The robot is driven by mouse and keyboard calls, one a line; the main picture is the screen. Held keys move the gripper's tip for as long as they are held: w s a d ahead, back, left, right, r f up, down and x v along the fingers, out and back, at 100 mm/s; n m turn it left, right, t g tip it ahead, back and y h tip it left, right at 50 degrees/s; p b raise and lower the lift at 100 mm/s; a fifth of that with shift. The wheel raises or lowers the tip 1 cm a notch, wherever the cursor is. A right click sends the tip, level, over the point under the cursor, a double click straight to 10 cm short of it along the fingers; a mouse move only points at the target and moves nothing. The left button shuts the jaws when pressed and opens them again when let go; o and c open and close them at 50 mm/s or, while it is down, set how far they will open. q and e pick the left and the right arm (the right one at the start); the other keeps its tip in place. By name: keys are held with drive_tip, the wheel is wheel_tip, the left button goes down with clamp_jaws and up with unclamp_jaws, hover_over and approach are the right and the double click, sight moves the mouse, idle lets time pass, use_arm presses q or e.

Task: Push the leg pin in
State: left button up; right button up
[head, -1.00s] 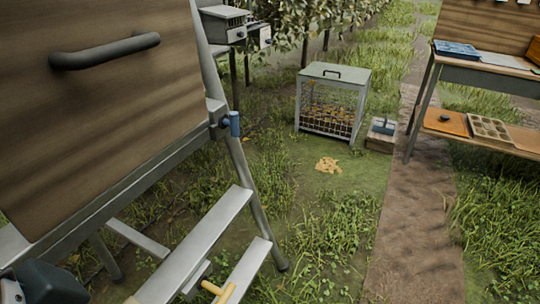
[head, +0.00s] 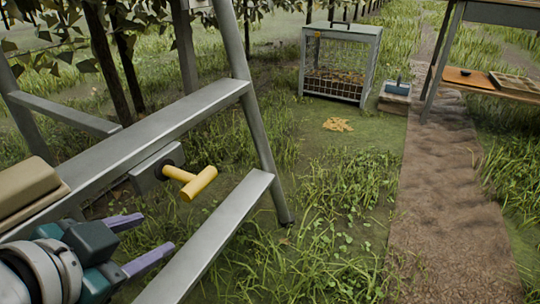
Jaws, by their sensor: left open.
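The leg pin (head: 197,184) has a yellow T-shaped handle. It sticks out to the right from a dark round hole in a grey bracket plate (head: 150,168) on the metal ladder (head: 140,140), with a length of its yellow shaft showing. My left gripper (head: 145,240) comes in from the lower left, below and left of the pin and apart from it. Its two purple fingers are spread, with nothing between them. My right gripper is not in view.
A ladder step (head: 215,235) runs diagonally below the pin. A tan block (head: 28,190) sits on the rail at left. A wire cage (head: 340,65) stands on the grass behind. A dirt path (head: 430,200) runs at right beside a workbench (head: 490,85).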

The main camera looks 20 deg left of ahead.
sight(195, 188)
use_arm(q)
drive_tip(key=w+m+t+h+b, duration=0.1)
drive_tip(key=w+m+t, duration=0.1)
drive_tip(key=w, duration=0.1)
drive_tip(key=w+d+m+t+h+b, duration=0.1)
drive_tip(key=w+m+t, duration=0.1)
drive_tip(key=m+t, duration=0.1)
drive_tip(key=w+r+m+t+h+b, duration=0.1)
drive_tip(key=w+m+t+b, duration=0.1)
drive_tip(key=w+m, duration=0.1)
drive_tip(key=shift+w+d+t+h, duration=0.2)
drive_tip(key=shift+w+t+h, duration=0.1)
drive_tip(key=shift+h, duration=0.1)
drive_tip(key=shift+w, duration=0.7)
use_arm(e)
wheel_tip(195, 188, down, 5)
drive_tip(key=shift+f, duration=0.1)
use_arm(q)
drive_tip(key=shift+s, duration=0.1)
drive_tip(key=c, duration=0.8)
drive_tip(key=shift+f, duration=0.1)
clamp_jaws()
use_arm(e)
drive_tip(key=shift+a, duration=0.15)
